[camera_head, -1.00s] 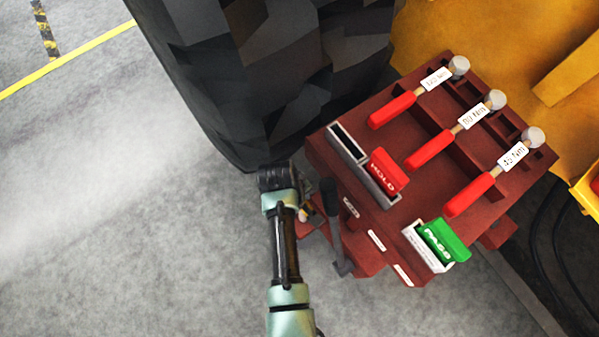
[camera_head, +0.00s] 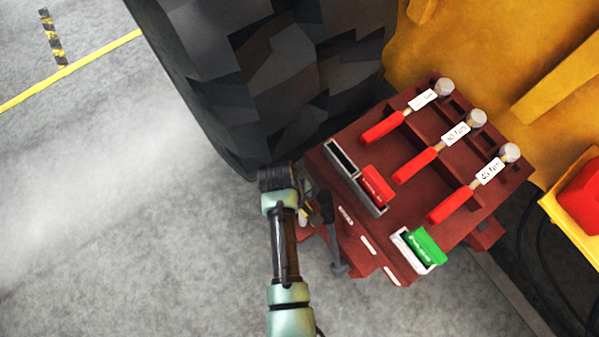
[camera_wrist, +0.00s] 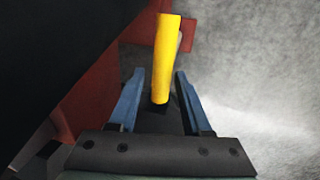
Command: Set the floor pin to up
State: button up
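A yellow handle (camera_wrist: 166,60), which I take to be the floor pin, stands upright in the wrist view with a dark base below it. My gripper (camera_wrist: 160,82) is open, with one blue finger on each side of the handle and a gap on both sides. I cannot tell how far the handle reaches between the fingers in depth. In the head view only a small yellow part (camera_head: 303,216) shows beside the red cart, just right of my arm. The fingers are mostly hidden there behind my dark wrist. The pin's position, up or down, cannot be told.
A big black tyre (camera_head: 270,70) stands behind my wrist. The floor at left is clear.

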jog(key=shift+o, duration=0.6)
jog(key=shift+s+f, duration=0.1)
notch_tip(320, 180, up, 13)
jog(key=s+a+p, duration=0.1)
jog(key=a+p, duration=0.1)
jog(key=shift+s+f, duration=0.15)
jog(key=shift+s, duration=0.05)
